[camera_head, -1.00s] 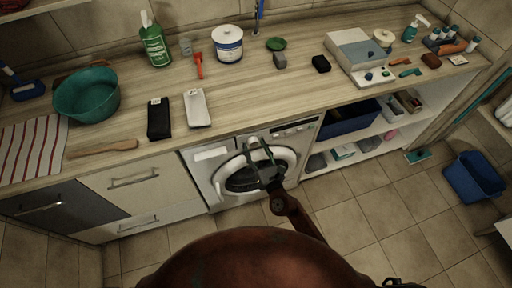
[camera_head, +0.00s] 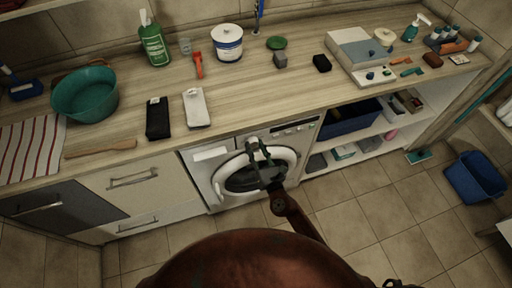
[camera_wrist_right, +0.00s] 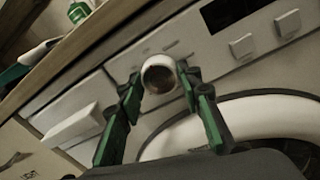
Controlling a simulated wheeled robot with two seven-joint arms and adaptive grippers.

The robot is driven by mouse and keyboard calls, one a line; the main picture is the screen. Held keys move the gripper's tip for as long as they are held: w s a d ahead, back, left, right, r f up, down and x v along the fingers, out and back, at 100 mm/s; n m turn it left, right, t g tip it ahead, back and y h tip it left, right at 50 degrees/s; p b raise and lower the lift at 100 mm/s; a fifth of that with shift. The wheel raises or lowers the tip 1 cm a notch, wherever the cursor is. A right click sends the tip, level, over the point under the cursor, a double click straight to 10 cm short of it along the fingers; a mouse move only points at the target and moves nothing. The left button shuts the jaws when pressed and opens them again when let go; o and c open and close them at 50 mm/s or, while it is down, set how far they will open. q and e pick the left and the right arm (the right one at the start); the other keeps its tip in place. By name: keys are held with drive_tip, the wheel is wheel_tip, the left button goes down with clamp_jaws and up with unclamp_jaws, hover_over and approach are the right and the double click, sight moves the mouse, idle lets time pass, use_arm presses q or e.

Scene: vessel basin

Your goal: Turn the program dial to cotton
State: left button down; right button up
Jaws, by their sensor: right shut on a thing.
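The white washing machine (camera_head: 202,172) stands under the counter, with its round door and its control panel along the top. My right gripper (camera_head: 258,148) reaches up in front of the door to the panel. In the right wrist view, the program dial (camera_wrist_right: 159,74) is a round knob with a white rim and a dark brownish face. The green fingers of my right gripper (camera_wrist_right: 160,88) stand on both sides of it, shut on it. I cannot read any program marks or the dial's pointer. My left gripper is not in view.
The panel also has square buttons (camera_wrist_right: 288,23) and a dark display, right of the dial in the wrist view. The wooden counter (camera_head: 270,95) overhangs the machine. Open shelves with a dark blue bin (camera_head: 345,120) are to the right. Floor is clear in front.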

drive_tip(key=m+b, duration=0.2)
drive_tip(key=m, duration=0.1)
drive_tip(key=shift+f, duration=0.25)
drive_tip(key=m+b, duration=0.2)
drive_tip(key=m, duration=0.1)
drive_tip(key=shift+t, duration=0.3)
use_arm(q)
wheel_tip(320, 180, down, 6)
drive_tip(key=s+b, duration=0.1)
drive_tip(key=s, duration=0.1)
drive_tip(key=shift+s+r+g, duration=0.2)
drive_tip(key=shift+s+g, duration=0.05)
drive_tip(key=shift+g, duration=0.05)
use_arm(e)
drive_tip(key=shift+r+m, duration=0.15)
drive_tip(key=shift+m, duration=0.75)
drive_tip(key=o, duration=1.2)
drive_tip(key=shift+c, duration=0.2)
